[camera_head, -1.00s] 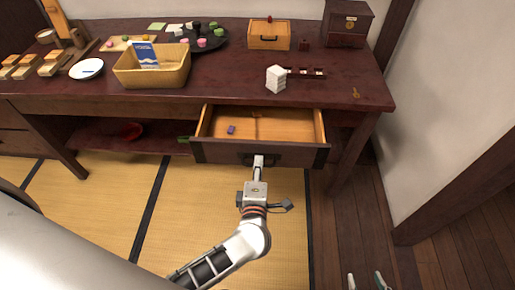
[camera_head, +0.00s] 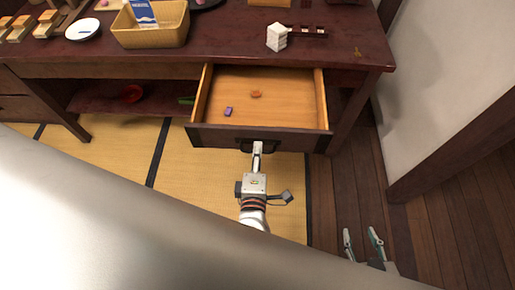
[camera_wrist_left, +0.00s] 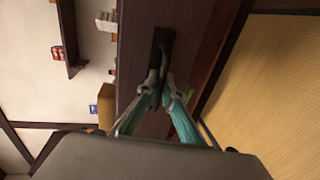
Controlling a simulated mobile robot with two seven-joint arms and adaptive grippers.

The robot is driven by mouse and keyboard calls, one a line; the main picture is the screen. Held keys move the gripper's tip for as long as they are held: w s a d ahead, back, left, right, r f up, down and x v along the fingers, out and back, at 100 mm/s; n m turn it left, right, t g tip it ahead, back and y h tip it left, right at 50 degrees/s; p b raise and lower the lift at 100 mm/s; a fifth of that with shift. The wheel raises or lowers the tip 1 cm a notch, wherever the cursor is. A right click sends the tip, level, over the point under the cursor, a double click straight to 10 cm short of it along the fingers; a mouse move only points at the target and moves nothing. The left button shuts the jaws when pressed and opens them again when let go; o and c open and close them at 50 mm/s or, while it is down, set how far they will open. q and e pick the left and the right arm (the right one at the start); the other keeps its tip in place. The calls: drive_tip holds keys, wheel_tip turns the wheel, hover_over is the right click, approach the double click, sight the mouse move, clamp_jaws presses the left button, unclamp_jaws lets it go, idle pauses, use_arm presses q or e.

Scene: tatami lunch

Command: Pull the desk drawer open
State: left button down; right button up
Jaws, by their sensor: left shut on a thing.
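The desk drawer (camera_head: 210,136) stands pulled out from under the dark red desk (camera_head: 345,50), its wooden inside showing. A small purple block (camera_head: 228,111) and a round orange-brown thing (camera_head: 256,94) lie in it. My left gripper (camera_head: 257,148) is at the middle of the drawer front, shut on the dark handle (camera_head: 273,148). In the left wrist view its fingers (camera_wrist_left: 158,88) close on the dark handle (camera_wrist_left: 162,45). My right gripper (camera_head: 362,240) is low on the right, its two fingers apart, empty and away from the drawer.
On the desk stand a wicker basket (camera_head: 152,36), a white block stack (camera_head: 277,38) and a white plate (camera_head: 83,29). A wooden post (camera_head: 450,155) and wall are at the right. Tatami (camera_head: 195,175) lies below the drawer.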

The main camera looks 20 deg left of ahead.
use_arm(q)
drive_tip(key=c, duration=2.6)
unclamp_jaws()
drive_tip(key=shift+o, duration=0.5)
use_arm(e)
drive_tip(key=shift+w+r, duration=0.15)
drive_tip(key=shift+w, duration=0.1)
use_arm(q)
drive_tip(key=shift+s, duration=0.2)
drive_tip(key=v, duration=0.7)
drive_tip(key=shift+r, duration=0.15)
